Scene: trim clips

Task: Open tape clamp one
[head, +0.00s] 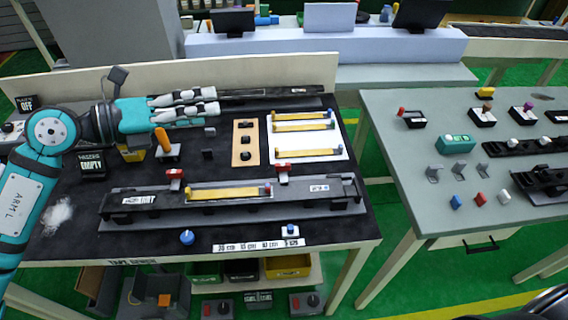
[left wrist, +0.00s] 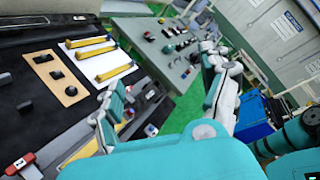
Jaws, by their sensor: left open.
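A long dark fixture (head: 130,215) lies along the front of the black-topped table, with a yellow strip (head: 230,193) in it. Two red-topped clamps stand at its back edge, a left clamp (head: 175,174) and a right clamp (head: 283,168). I cannot read which one is clamp one, nor tell whether either is open. My left gripper (head: 218,101) is open and empty, above the back of the table, behind and apart from the clamps. In the left wrist view, its fingers (left wrist: 160,88) are spread wide and a red clamp (left wrist: 20,163) shows at the lower left.
A white sheet (head: 340,152) with several yellow strips and a tan plate (head: 236,155) lie behind the fixture. An orange-handled tool (head: 161,138) stands below my left gripper. A blue knob (head: 187,237) is at the front. A grey table (head: 400,150) stands right, across a gap.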

